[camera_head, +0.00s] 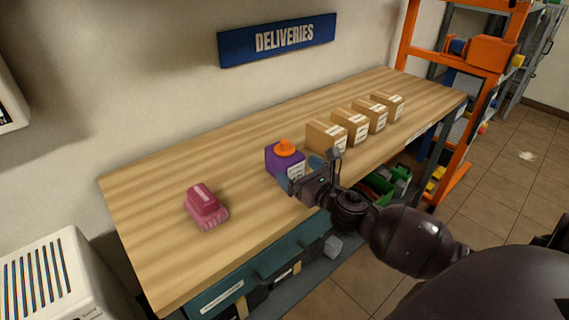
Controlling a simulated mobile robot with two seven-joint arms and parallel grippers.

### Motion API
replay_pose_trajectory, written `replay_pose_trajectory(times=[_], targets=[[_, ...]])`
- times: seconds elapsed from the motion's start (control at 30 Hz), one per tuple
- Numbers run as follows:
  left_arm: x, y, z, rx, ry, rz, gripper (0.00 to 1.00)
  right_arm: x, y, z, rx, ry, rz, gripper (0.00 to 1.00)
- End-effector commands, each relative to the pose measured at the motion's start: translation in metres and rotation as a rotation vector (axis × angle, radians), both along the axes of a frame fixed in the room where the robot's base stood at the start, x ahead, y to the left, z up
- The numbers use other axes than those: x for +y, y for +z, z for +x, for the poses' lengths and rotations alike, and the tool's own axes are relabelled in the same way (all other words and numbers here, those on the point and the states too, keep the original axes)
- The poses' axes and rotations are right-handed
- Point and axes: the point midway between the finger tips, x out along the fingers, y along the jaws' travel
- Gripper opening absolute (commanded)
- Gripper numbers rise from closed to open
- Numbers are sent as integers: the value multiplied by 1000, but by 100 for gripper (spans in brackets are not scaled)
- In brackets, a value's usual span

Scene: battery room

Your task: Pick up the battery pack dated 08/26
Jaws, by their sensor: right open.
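A purple block-shaped pack (279,160) with an orange top and a white label stands on the wooden table (150,190). Several tan packs (326,135) with white labels stand in a row to its right. A pink pack (206,207) with a pale label strip on top sits alone at the left. The dates on the labels are too small to read. My right gripper (301,174) is open, right in front of the purple pack and overlapping its lower right part; I cannot tell whether it touches. My left gripper is not in view.
A blue DELIVERIES sign (277,39) hangs on the wall behind the table. An orange rack (455,100) stands past the right end. A white ribbed unit (55,275) is at lower left. The tabletop between the pink and purple packs is clear.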

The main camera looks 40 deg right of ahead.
Motion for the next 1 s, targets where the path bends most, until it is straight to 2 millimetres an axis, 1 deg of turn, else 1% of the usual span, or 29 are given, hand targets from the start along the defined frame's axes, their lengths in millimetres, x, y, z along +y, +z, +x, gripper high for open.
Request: replay_pose_trajectory(times=[0.2,0.33,0.47,0.67,0.7,0.87,1.0], targets=[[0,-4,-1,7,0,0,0,-2,1,28,0,0,0,98],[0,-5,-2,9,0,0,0,-2,1,41,1,-1,1,98],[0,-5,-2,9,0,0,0,-1,1,47,1,0,1,98],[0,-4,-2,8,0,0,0,-1,1,48,1,0,1,98],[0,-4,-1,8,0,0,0,-1,1,48,1,0,1,96],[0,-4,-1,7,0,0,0,-1,1,47,1,0,1,72],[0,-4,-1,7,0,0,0,-1,1,47,1,0,1,50]])
